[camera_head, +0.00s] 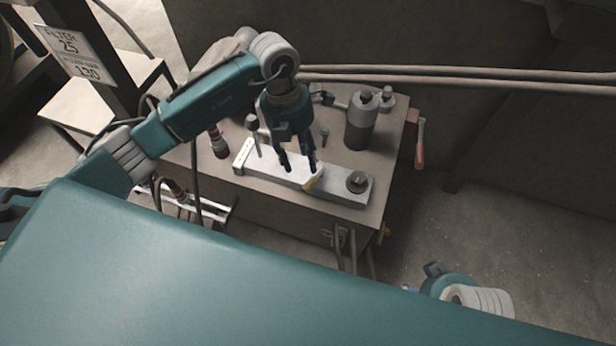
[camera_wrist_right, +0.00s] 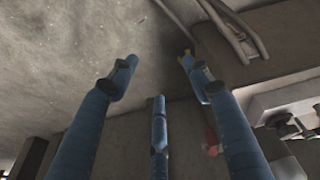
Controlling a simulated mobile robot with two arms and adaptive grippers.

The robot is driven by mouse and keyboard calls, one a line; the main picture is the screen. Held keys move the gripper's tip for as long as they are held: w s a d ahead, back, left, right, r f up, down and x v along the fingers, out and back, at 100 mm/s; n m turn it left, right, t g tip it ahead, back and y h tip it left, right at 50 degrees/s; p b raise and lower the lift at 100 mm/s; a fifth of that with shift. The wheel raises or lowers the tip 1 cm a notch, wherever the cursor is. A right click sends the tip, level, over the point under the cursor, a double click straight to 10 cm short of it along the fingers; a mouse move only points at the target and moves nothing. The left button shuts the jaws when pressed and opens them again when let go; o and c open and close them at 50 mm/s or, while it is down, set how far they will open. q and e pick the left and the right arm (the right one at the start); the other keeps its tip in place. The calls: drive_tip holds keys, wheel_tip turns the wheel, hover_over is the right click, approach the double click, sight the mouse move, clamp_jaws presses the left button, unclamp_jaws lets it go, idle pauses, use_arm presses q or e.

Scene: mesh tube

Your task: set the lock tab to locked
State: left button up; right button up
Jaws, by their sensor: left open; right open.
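A pale metal bar (camera_head: 265,171) lies on top of a brown box-shaped cabinet. A small tan tab (camera_head: 314,181), which looks like the lock tab, sits across the bar right of its middle. Its locked or unlocked marking is too small to read. My left gripper (camera_head: 299,169) points down over the bar, open, with its fingertips just left of the tab. I cannot tell whether they touch the bar. My right gripper (camera_wrist_right: 158,72) is open and empty in the right wrist view, away from the bar.
A dark grey cylinder (camera_head: 360,122) and several small posts stand around the bar on the cabinet (camera_head: 385,150). A red-handled tool (camera_head: 420,148) hangs at the cabinet's right side. Hoses run below its front.

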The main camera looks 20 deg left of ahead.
sight(312, 181)
use_arm(q)
drive_tip(key=f, duration=0.2)
drive_tip(key=d+f, duration=0.1)
drive_tip(key=f, duration=0.1)
drive_tip(key=f+b, duration=0.1)
drive_tip(key=f, duration=0.1)
drive_tip(key=shift+s+d+f, duration=0.15)
drive_tip(key=shift+s, duration=0.1)
drive_tip(key=shift+d+f, duration=0.15)
drive_tip(key=shift+f, duration=0.6)
use_arm(e)
drive_tip(key=shift+v, duration=2.1)
use_arm(q)
drive_tip(key=shift+c, duration=0.3)
clamp_jaws()
